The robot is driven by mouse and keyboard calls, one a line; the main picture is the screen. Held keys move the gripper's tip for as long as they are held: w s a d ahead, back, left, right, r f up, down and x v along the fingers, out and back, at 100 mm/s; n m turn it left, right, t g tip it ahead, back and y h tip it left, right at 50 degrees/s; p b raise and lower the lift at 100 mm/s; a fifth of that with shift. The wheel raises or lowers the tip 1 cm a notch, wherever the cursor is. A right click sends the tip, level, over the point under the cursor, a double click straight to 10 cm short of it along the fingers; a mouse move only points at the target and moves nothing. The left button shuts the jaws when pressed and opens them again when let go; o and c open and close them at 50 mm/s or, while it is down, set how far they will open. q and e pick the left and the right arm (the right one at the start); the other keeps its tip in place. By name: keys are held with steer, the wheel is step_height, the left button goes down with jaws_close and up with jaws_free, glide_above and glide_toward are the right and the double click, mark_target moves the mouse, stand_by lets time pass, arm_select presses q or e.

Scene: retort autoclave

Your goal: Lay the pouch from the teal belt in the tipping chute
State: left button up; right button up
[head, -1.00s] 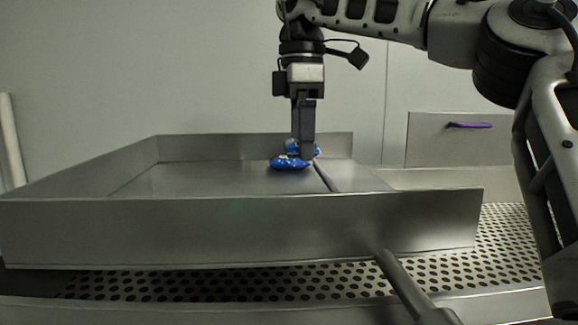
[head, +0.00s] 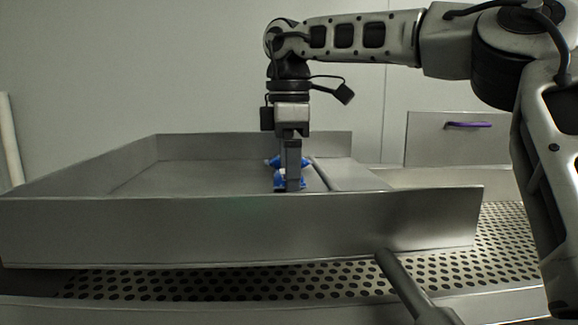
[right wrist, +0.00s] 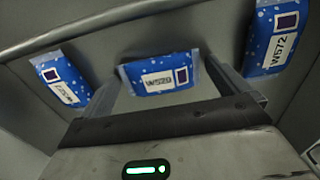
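My right gripper (head: 291,184) reaches down into a wide, shallow steel tray (head: 240,225), which looks like the chute. Its fingers are closed on the sides of a blue and white pouch (right wrist: 158,76), which shows between the fingertips in the right wrist view. In the head view this pouch (head: 279,183) is low, near the tray's front wall; whether it touches the floor I cannot tell. Another blue pouch (head: 272,162) lies behind. The right wrist view shows pouches to the left (right wrist: 60,80) and right (right wrist: 279,38). The teal belt and my left gripper are not in view.
The tray's front wall stands between the head camera and the pouches. A perforated metal deck (head: 508,232) lies below and to the right. A steel panel with a purple handle (head: 468,125) stands at the back right. The tray's left part is bare.

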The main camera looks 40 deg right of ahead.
step_height(320, 180, up, 6)
steer(key=shift+a+r, duration=0.1)
steer(key=shift+r, duration=0.75)
stand_by(0.4)
